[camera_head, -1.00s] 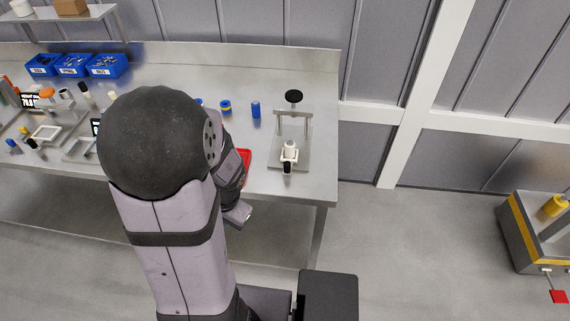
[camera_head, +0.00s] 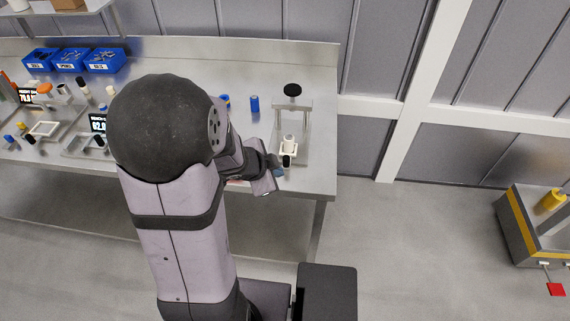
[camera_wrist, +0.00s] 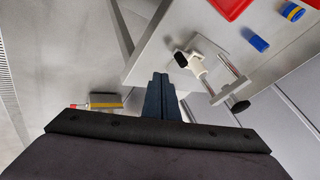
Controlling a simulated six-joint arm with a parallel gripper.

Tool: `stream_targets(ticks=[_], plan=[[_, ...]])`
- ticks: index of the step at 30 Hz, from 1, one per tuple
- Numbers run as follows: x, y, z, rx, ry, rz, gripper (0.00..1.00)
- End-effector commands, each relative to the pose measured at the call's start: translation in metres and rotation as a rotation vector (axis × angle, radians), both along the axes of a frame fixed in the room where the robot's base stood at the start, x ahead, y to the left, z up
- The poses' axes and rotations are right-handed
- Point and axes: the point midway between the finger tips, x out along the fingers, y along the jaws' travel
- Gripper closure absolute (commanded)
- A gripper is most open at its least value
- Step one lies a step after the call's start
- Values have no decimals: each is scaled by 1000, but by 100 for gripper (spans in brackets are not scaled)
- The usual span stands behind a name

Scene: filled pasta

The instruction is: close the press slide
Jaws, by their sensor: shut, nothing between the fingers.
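The press (camera_head: 307,128) stands at the right end of the steel bench, a grey frame with a black round knob (camera_head: 292,90) on top. Its white slide (camera_head: 289,147) sticks out toward the bench's front edge, with a white piece on it and a black handle (camera_head: 286,161) at its front end. The slide (camera_wrist: 197,66) and its black handle (camera_wrist: 181,59) also show in the wrist view. My gripper (camera_head: 277,172) is shut and empty, close to the handle on its front left side. In the wrist view the shut fingers (camera_wrist: 160,78) point toward the bench edge, apart from the handle.
A red tray (camera_wrist: 230,6) lies left of the press, partly hidden by my arm in the head view. A blue cylinder (camera_head: 254,104) stands behind it. Blue bins (camera_head: 70,60) line the back left. Open floor lies in front of the bench.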

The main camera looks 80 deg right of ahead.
Motion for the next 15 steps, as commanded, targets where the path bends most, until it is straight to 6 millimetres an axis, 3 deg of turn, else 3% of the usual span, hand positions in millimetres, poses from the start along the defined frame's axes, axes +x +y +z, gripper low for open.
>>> stream_targets(ticks=[8, 15], plan=[[-7, -15, -28, 2, -2, -1, 100], [-18, -39, -64, 3, -1, 0, 100]])
